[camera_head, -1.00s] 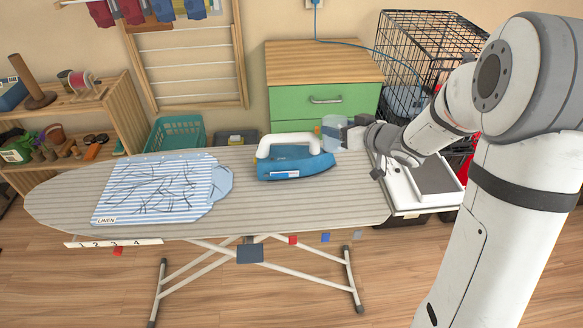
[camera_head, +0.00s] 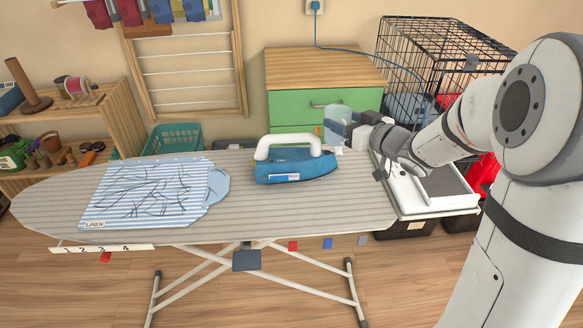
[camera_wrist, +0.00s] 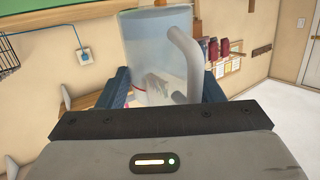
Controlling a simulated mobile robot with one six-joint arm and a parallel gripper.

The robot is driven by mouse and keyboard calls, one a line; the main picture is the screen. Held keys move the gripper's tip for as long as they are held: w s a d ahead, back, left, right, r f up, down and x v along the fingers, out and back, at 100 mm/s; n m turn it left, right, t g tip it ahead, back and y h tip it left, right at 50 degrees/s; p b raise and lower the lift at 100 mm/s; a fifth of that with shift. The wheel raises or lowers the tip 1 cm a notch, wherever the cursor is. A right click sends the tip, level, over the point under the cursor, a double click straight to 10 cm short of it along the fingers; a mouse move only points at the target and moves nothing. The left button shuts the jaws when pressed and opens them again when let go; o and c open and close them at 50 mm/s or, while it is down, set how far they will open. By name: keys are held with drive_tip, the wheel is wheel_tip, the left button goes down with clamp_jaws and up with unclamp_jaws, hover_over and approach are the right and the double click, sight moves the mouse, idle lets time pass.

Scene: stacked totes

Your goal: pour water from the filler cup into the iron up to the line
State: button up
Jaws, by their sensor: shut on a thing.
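The filler cup (camera_head: 338,118) is clear and looks tilted in the head view. My gripper (camera_head: 345,131) is shut on it, at the right of the iron and above board height. In the wrist view the cup (camera_wrist: 150,35) stands between my blue fingers (camera_wrist: 160,90), with its grey curved handle on the right. A red mark shows on the cup, but the water level is hard to tell. The blue iron (camera_head: 295,167) with a white handle rests on the ironing board, its tip pointing right, below and left of the cup. Its fill line cannot be made out.
The striped ironing board (camera_head: 260,212) holds a blue striped cloth (camera_head: 150,190) at left. A green drawer cabinet (camera_head: 300,105) stands behind, with a wire cage (camera_head: 440,60) to its right. A white tray stand (camera_head: 410,195) is at the board's right end.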

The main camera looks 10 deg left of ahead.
drive_tip(key=shift+f+b, duration=0.15)
drive_tip(key=shift+b, duration=0.8)
drive_tip(key=t+y+b, duration=0.1)
drive_tip(key=b, duration=0.2)
drive_tip(key=shift+w+n+b, duration=0.1)
drive_tip(key=shift+n+b, duration=0.2)
drive_tip(key=shift+b, duration=0.05)
drive_tip(key=shift+r, duration=0.3)
wheel_tip(320, 180, up, 4)
drive_tip(key=p, duration=0.3)
drive_tip(key=w+d+f+m+t+h+p, duration=0.3)
drive_tip(key=w+d+f+m+h+p, duration=0.1)
drive_tip(key=d+f+h, duration=0.1)
drive_tip(key=w+d+f+m+t+h+p, duration=0.3)
drive_tip(key=d+h, duration=0.4)
drive_tip(key=d, duration=0.3)
wheel_tip(320, 180, down, 2)
drive_tip(key=shift+w+f+m+h+p, duration=0.1)
drive_tip(key=shift+w+m+h+p, duration=0.3)
drive_tip(key=shift+w+m+p, duration=0.5)
